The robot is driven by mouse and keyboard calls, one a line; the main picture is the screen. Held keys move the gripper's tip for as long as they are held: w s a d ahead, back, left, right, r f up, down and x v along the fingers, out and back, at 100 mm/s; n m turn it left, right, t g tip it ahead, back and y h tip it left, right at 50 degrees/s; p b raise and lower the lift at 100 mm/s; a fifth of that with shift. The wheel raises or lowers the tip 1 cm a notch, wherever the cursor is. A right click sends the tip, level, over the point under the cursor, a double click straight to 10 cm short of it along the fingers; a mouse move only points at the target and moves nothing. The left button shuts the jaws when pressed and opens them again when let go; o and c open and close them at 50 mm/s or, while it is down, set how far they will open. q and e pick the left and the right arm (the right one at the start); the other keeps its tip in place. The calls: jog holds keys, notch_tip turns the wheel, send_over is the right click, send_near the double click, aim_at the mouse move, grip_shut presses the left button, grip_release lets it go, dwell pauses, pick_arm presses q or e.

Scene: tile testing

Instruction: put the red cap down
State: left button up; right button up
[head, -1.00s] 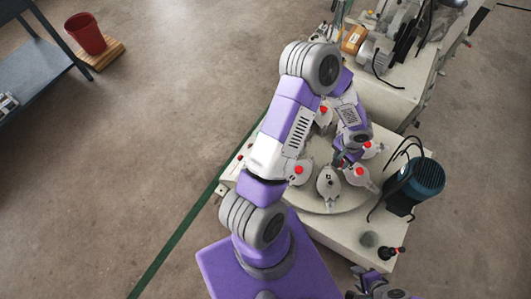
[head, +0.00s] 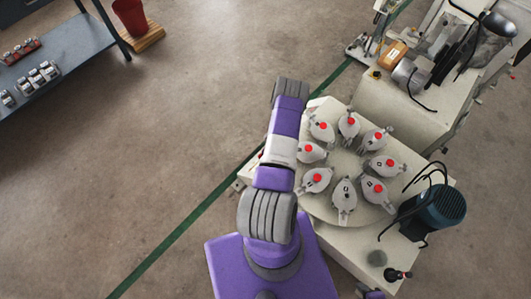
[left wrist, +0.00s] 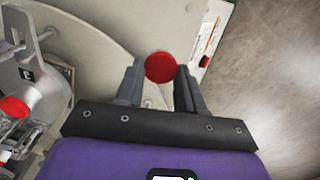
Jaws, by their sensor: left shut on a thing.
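The red cap (left wrist: 160,67) is a round red disc between the fingertips of my left gripper (left wrist: 157,72), which is shut on it. In the left wrist view it is above the pale machine top (left wrist: 200,20), near its edge; its exact height is unclear. In the head view my left arm hides this gripper and cap. On the round turntable (head: 325,205) several grey holders carry red caps. One grey holder (head: 344,197) at the front has no red cap and shows a black mark.
A blue-green motor (head: 437,208) with black cables stands on the machine's right side. A second machine (head: 400,105) is at the back right. The floor between is clear.

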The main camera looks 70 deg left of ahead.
pick_arm(q)
jog(key=s+f, duration=0.1)
jog(key=f, duration=0.1)
jog(key=s+f+b, duration=0.1)
jog(key=f, duration=0.1)
jog(key=s+f+b, duration=0.1)
jog(key=f, duration=0.2)
jog(key=shift+a, duration=0.25)
notch_tip(320, 180, down, 4)
jog(key=shift+f+b, duration=0.15)
jog(key=shift+b, duration=1)
jog(key=o, duration=0.6)
jog(key=shift+f, duration=0.1)
jog(key=shift+c, duration=0.2)
jog(key=o, duration=0.4)
jog(key=shift+o, duration=0.2)
